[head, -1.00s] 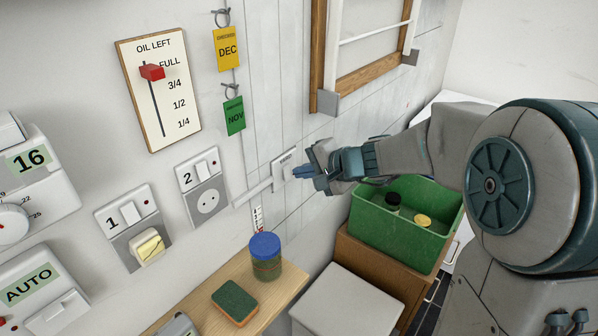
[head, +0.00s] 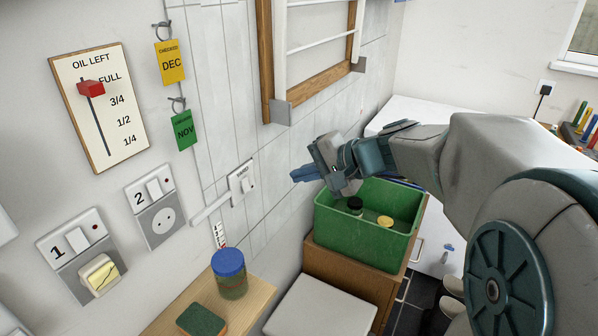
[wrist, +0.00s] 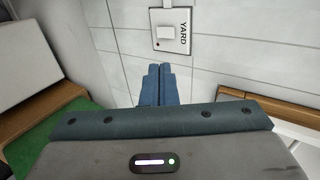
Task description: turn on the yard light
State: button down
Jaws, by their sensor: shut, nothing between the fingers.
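The yard switch (head: 242,182) is a white wall plate marked YARD on the tiled wall, at the end of a white conduit. It also shows at the top of the wrist view (wrist: 170,32), with a pale rocker and a small red dot. I cannot tell which way the rocker is tipped. My gripper (head: 294,175) is shut and empty, with its blue fingers pointing left toward the wall. It is to the right of the switch and clear of it. In the wrist view the closed fingertips (wrist: 158,68) are apart from the plate.
Switches marked 1 (head: 72,250) and 2 (head: 152,205) are further left. A green crate (head: 365,245) stands below my gripper on a brown cabinet. A wooden-framed rack (head: 320,92) hangs above. A blue-lidded jar (head: 230,275) stands on the shelf (head: 250,300) below the switch.

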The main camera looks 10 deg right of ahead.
jog(key=s+d+f+n+g+h, duration=0.1)
jog(key=s+d+f+n+h, duration=0.1)
jog(key=s, duration=0.4)
jog(key=s+d+f+n+g+h, duration=0.1)
jog(key=s+d+f+n+h, duration=0.1)
jog(key=s+f+n+h, duration=0.1)
jog(key=s+d+f+n+g+h, duration=0.2)
jog(key=s+f+h, duration=0.2)
jog(key=s, duration=0.6)
notch_tip(320, 180, down, 2)
jog(key=shift+d+f+n, duration=0.1)
jog(key=shift+d+n, duration=0.2)
jog(key=shift+d, duration=0.1)
